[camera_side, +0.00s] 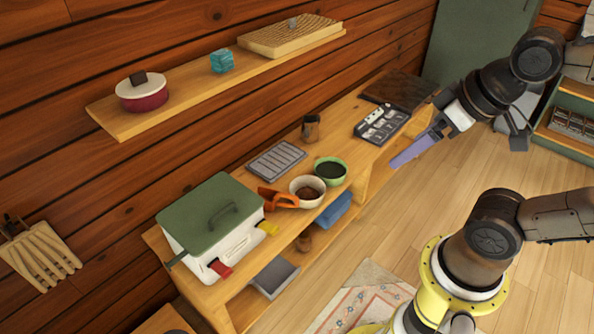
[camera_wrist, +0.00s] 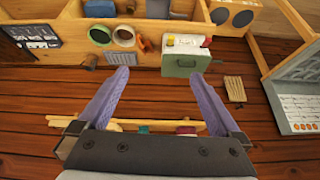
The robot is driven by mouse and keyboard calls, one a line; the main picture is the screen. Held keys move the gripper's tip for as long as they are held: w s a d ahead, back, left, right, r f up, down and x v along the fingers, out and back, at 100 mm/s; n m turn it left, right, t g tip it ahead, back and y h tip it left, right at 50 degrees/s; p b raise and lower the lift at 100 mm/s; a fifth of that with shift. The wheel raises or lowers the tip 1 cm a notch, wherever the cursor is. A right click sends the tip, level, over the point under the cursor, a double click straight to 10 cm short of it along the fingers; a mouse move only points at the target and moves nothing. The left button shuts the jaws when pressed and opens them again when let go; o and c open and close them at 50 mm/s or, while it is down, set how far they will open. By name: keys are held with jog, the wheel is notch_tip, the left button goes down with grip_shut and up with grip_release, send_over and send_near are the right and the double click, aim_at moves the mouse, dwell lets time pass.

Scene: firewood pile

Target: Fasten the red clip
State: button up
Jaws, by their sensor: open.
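The red clip (camera_side: 221,269) sits on the front of a white box (camera_side: 240,241) with a green lid (camera_side: 211,211), low on the wall and apart from the lid's edge. A yellow clip (camera_side: 267,228) sticks out at the box's right end. The lid is on the box. My gripper (camera_side: 411,153) is well to the right of the box, in the air near the bench's far end, with long purple fingers. In the wrist view my gripper (camera_wrist: 158,78) is open and empty, fingers wide apart.
On the bench stand a white bowl (camera_side: 307,191), a green bowl (camera_side: 330,170), an orange object (camera_side: 277,197), a brown cup (camera_side: 311,128) and a grey slotted tray (camera_side: 276,160). A wall shelf (camera_side: 112,117) runs above the bench. The floor in front is mostly open.

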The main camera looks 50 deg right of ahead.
jog(key=shift+s+f+n, duration=0.15)
jog(key=shift+s+n, duration=0.05)
jog(key=shift+n, duration=0.1)
jog(key=shift+c, duration=0.3)
